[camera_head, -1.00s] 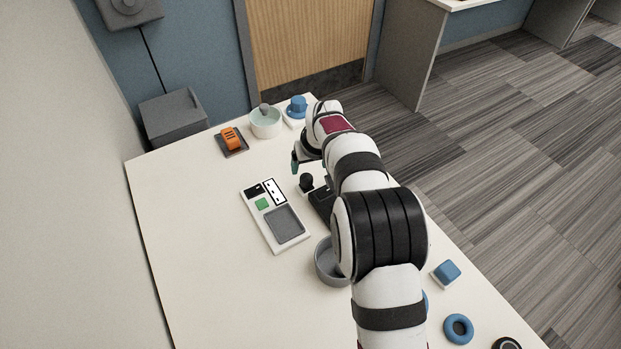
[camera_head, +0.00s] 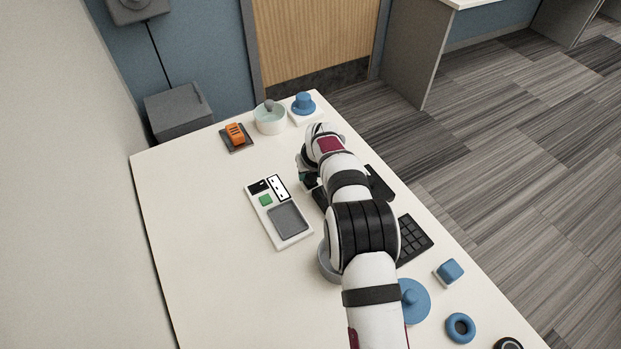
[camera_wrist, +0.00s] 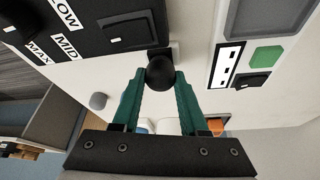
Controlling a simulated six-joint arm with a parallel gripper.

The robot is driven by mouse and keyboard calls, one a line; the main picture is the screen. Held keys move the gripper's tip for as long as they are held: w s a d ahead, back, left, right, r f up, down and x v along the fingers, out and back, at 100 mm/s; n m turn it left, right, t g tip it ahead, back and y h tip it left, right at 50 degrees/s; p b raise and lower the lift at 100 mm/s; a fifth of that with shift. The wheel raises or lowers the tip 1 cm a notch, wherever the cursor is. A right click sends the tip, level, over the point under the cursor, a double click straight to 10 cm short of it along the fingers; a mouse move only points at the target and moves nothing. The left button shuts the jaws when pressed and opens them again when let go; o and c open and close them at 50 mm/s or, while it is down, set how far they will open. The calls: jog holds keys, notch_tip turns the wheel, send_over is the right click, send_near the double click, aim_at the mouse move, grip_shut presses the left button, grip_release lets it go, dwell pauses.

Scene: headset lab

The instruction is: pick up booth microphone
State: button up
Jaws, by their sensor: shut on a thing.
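The booth microphone (camera_wrist: 160,70) has a round black head and shows at the upper middle of the wrist view. My gripper (camera_wrist: 161,79) has its two teal fingers on either side of the black head, shut on it. The lower part of the microphone is mostly hidden behind the head. In the head view my gripper (camera_head: 303,177) is low over the white table, just right of the white panel, and my arm hides much of it.
A white panel with a green button (camera_head: 265,200) lies to the left. A black panel labelled LOW, MID, MAX (camera_wrist: 85,25) is close by in the wrist view. A grey bowl (camera_head: 328,262) stands partly behind my arm. The table (camera_head: 190,240) is clear at the left.

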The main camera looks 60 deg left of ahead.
aim_at(314, 174)
grip_shut()
jog(key=shift+r, duration=0.1)
jog(key=shift+r, duration=0.3)
jog(key=r, duration=0.4)
jog(key=shift+w+d, duration=0.3)
jog(key=shift+w, duration=0.05)
jog(key=w+d+r, duration=0.6)
jog(key=d, duration=0.2)
jog(key=shift+w+d+r, duration=0.15)
jog(key=shift+w+d, duration=0.05)
jog(key=shift+d, duration=0.15)
